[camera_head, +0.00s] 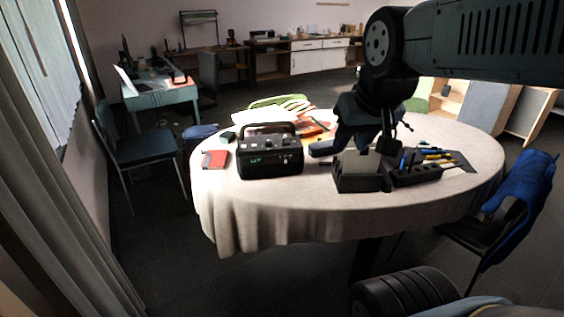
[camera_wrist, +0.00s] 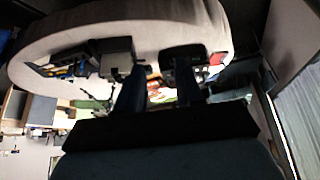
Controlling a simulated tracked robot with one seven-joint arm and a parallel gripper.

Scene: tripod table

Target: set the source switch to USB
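A black box-shaped device with a carrying handle (camera_head: 270,157) stands upright on the round table, left of centre. Its top carries small controls and its front a small green mark. I cannot make out the source switch or its setting. The device also shows in the wrist view (camera_wrist: 182,52), beyond the right finger, which hides part of it. My gripper (camera_head: 333,145) is over the table, to the right of the device and apart from it. In the wrist view its two fingers (camera_wrist: 160,75) stand wide apart with nothing held between them.
The round table has a pale cloth (camera_head: 260,215). A grey-topped box (camera_head: 358,170) and a dark pen tray (camera_head: 415,173) stand right of the device. A red book (camera_head: 215,159) lies to its left, papers (camera_head: 300,112) behind. A chair with blue cloth (camera_head: 525,205) stands at right.

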